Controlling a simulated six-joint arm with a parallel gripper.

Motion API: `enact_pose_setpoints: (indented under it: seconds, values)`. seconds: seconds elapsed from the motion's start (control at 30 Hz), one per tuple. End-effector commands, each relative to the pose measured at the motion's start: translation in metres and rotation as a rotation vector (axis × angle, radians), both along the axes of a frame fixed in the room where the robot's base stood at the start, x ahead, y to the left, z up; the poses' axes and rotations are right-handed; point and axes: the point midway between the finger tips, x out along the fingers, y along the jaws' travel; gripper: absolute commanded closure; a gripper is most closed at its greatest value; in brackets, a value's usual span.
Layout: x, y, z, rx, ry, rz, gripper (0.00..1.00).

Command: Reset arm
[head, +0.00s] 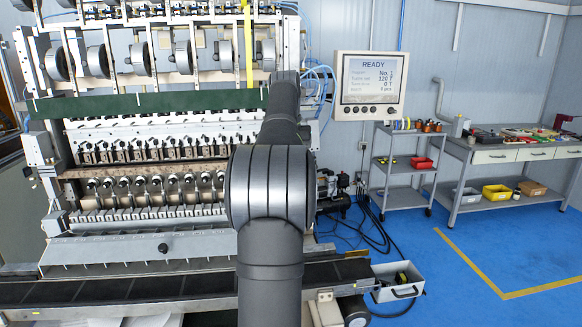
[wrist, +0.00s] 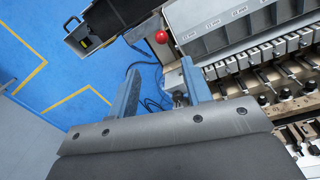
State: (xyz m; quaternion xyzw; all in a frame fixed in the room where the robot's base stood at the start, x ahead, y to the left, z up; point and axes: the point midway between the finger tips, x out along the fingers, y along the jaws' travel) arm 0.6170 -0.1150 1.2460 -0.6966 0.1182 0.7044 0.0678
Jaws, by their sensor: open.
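My arm rises through the middle of the head view in front of the coil winder (head: 150,245). My gripper is hidden behind the arm there. In the wrist view my gripper (wrist: 160,85) shows two blue fingers spread apart, with nothing between them. The floor and some dark cables lie below the gap. The coil winder also fills the right of the wrist view (wrist: 235,50), with its row of spindles and labelled trough. The screen (head: 370,85) on the winder's right side reads READY.
A red knob (wrist: 162,37) shows near the right finger in the wrist view. An open case (head: 398,282) sits at the winder's lower right. A shelf cart (head: 405,165) and a workbench (head: 500,154) stand at the right. The blue floor (head: 470,240) before them is clear.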

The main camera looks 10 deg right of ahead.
Motion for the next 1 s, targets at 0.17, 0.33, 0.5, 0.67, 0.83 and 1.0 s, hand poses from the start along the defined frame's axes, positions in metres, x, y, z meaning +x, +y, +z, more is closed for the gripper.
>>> enact_pose_setpoints:
  seconds: [0.17,0.33,0.5,0.67,0.83,1.0]
  values:
    - [0.000,0.000,-0.005,0.000,0.001,0.000,0.55]
    - [-0.001,-0.002,-0.024,0.001,0.004,0.000,0.55]
    - [-0.002,-0.004,-0.056,0.000,0.003,0.000,0.55]
    - [-0.002,-0.006,-0.089,0.000,0.003,0.000,0.55]
    - [-0.003,-0.009,-0.123,0.000,0.003,-0.001,0.55]
    - [-0.004,-0.011,-0.150,0.000,0.002,-0.001,0.55]
